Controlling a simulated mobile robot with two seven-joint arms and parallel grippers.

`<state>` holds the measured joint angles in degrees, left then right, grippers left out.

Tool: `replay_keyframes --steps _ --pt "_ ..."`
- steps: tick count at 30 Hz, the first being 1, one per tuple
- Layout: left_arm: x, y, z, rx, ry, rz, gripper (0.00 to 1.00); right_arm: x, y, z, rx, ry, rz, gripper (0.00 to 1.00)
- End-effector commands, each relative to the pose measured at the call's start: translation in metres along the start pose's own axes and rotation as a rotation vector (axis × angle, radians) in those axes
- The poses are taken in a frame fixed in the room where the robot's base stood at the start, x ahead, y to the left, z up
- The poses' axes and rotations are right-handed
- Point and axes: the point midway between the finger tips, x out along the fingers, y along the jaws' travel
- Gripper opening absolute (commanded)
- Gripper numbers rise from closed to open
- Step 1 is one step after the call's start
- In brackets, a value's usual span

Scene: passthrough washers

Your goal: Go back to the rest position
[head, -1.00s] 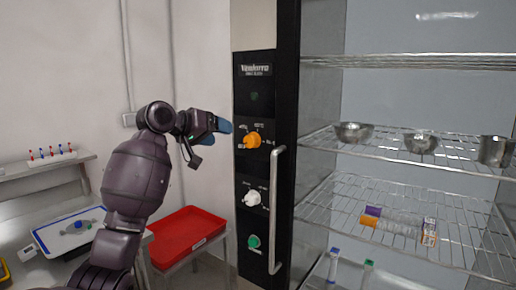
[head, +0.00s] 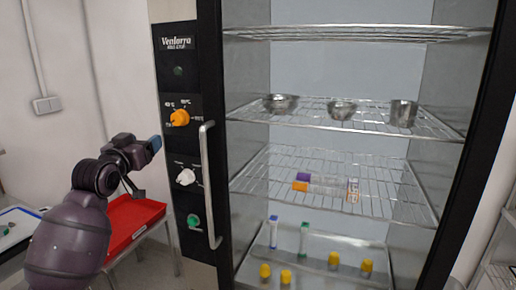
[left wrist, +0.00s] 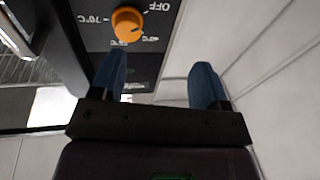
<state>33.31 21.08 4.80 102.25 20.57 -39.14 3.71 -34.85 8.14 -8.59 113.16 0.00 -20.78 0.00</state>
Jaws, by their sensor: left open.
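My left gripper (head: 155,145) is at the left of the head view, in front of the wall and just left of the washer's control panel (head: 180,90). In the left wrist view its two blue fingers (left wrist: 160,88) are apart with nothing between them. The orange knob (head: 180,118) is on the panel, to the right of the gripper and apart from it; it also shows in the left wrist view (left wrist: 127,24). My right gripper is in neither view.
The washer's long handle (head: 209,185) stands out beside the panel. Wire racks (head: 400,200) hold metal bowls (head: 342,109) and tubes (head: 325,184). Yellow-capped bottles (head: 334,260) stand below. A red tray (head: 125,222) is on a stand below the left gripper. A shelf is at far right.

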Motion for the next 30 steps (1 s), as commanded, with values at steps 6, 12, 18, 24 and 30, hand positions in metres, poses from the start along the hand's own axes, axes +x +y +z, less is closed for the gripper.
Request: replay_keyframes --steps 6,12,18,24,30 --pt "-0.049 0.011 0.105 0.103 -0.033 -0.038 0.69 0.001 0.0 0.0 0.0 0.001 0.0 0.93" --pt "-0.107 0.023 0.189 0.16 -0.095 -0.055 0.69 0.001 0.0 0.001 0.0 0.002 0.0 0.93" --pt "-0.175 0.037 0.265 0.182 -0.189 -0.066 0.69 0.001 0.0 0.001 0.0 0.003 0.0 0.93" --pt "-0.254 0.052 0.333 0.163 -0.326 -0.08 0.69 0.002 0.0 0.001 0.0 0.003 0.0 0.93" --pt "-0.341 0.067 0.393 0.108 -0.493 -0.102 0.69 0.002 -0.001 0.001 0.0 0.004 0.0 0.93"
